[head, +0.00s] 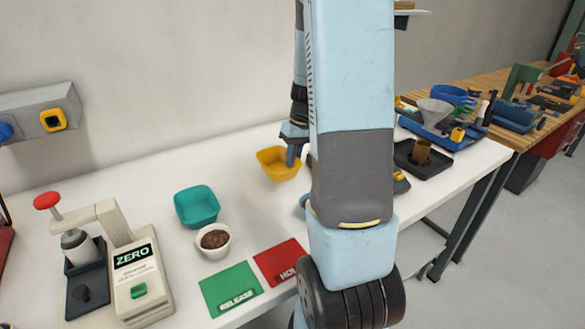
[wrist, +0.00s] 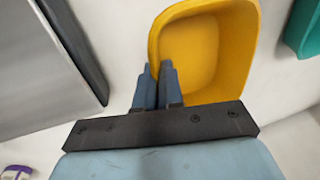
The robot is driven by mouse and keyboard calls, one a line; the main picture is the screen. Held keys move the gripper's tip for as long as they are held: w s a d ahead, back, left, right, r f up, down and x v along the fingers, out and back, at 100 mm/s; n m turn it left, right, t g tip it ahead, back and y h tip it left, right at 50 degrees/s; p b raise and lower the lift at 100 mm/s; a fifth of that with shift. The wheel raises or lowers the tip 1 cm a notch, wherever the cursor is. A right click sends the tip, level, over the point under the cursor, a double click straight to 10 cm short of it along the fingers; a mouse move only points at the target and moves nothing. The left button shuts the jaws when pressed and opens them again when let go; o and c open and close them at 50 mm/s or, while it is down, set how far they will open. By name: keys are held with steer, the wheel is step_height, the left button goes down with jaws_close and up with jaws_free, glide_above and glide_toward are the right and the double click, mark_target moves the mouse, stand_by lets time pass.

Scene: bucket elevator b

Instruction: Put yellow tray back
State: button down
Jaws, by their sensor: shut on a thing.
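The yellow tray (head: 279,164) is a small open bowl-like tray over the white table, behind my arm in the head view. In the wrist view the yellow tray (wrist: 215,50) is seen from above and looks empty. My gripper (head: 292,155) is at its right rim in the head view. In the wrist view my gripper (wrist: 158,72) has its fingers close together on the near left edge of the tray, one finger on each side of the wall. I cannot tell whether the tray touches the table.
A teal tray (head: 197,207) and a white bowl of brown stuff (head: 214,241) stand left of the yellow tray. Green (head: 231,289) and red (head: 280,262) mats lie in front. A ZERO device (head: 133,262) stands at left. A black tray (head: 424,158) is at right.

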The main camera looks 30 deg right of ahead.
steer(key=shift+w+d+f, duration=0.15)
steer(key=shift+w+f, duration=0.2)
steer(key=shift+f, duration=0.15)
steer(key=shift+d+x, duration=0.2)
steer(key=shift+x, duration=0.6)
steer(key=shift+d+x, duration=0.15)
steer(key=shift+x, duration=0.6)
steer(key=shift+w+f, duration=0.1)
steer(key=shift+f, duration=0.05)
steer(key=c, duration=1.3)
jaws_free()
steer(key=shift+o, duration=0.2)
